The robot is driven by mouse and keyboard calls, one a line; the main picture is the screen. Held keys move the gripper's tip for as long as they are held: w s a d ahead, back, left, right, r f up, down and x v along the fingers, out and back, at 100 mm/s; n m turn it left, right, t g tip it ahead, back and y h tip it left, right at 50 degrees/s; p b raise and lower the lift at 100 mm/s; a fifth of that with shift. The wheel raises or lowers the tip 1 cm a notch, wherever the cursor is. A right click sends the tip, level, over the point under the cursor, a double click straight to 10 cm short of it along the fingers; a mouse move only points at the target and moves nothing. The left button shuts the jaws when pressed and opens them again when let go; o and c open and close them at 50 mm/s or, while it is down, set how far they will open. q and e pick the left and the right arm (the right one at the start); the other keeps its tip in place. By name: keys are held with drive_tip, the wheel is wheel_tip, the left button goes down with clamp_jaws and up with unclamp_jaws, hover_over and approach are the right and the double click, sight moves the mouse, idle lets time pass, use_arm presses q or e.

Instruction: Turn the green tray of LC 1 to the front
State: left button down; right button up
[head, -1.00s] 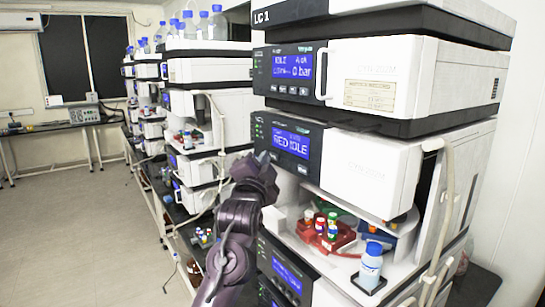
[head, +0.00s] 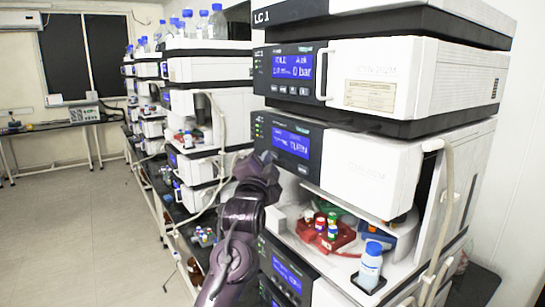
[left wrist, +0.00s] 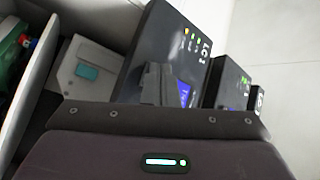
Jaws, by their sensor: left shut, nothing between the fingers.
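LC 1 is the white and black stack on the right of the head view. Its open sampler bay holds a turntable with a red tray (head: 341,243) with several vials at the front. The green tray (head: 316,210) shows behind it on the left, partly hidden. A blue tray (head: 372,232) sits behind on the right. My left gripper (head: 262,160) is shut and empty, close to the lower left of the sampler's display panel (head: 290,143); I cannot tell whether it touches. Its fingers (left wrist: 152,85) stand before the panel in the left wrist view. My right gripper is out of view.
A blue-capped bottle (head: 370,265) stands in a small black holder at the bay's front right. A pale tube (head: 446,200) runs down the stack's right side. More instrument stacks (head: 205,100) line the bench behind. The floor at left is clear.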

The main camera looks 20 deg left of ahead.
use_arm(q)
drive_tip(key=shift+s+a, duration=0.45)
drive_tip(key=shift+s, duration=0.15)
drive_tip(key=s+a, duration=0.1)
drive_tip(key=s, duration=0.1)
drive_tip(key=s+a, duration=0.2)
idle(0.4)
idle(5.0)
